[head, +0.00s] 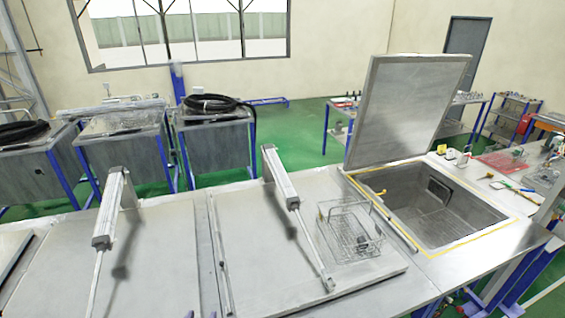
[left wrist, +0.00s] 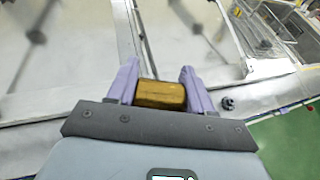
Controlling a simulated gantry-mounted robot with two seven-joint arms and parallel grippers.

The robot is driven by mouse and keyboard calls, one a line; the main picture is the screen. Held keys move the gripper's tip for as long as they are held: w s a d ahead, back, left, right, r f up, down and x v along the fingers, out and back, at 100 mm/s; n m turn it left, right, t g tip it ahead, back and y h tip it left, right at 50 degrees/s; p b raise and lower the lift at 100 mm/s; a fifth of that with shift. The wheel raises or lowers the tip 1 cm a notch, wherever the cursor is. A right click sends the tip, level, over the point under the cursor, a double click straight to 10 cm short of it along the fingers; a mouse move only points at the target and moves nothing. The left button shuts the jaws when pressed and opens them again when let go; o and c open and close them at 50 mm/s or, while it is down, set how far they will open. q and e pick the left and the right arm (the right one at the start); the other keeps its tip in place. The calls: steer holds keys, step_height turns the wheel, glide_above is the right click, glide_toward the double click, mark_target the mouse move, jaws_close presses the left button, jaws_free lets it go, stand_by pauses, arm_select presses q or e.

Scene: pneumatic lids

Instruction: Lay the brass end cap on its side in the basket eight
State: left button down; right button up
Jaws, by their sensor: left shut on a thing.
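The brass end cap (left wrist: 161,94) is a short yellow-brown piece in the left wrist view. My left gripper (left wrist: 159,70) is shut on it, with one lilac finger on each side, above the front of the bench. A wire basket (head: 350,248) stands on the closed middle lid, right of the pneumatic cylinder, and appears empty. It also shows at the top right of the left wrist view (left wrist: 268,27). My right gripper is not in view.
A cylinder (head: 280,178) with its rod slants over the middle lid (head: 245,235), left of the basket. Another cylinder (head: 112,210) stands over the left lid. At right, a raised lid (head: 408,105) stands behind an open tank (head: 430,205). A black knob (left wrist: 228,103) sits near the bench front.

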arm_select(q)
steer(key=shift+s+a+r, duration=0.15)
steer(key=shift+a+r, duration=0.05)
steer(key=shift+a, duration=0.05)
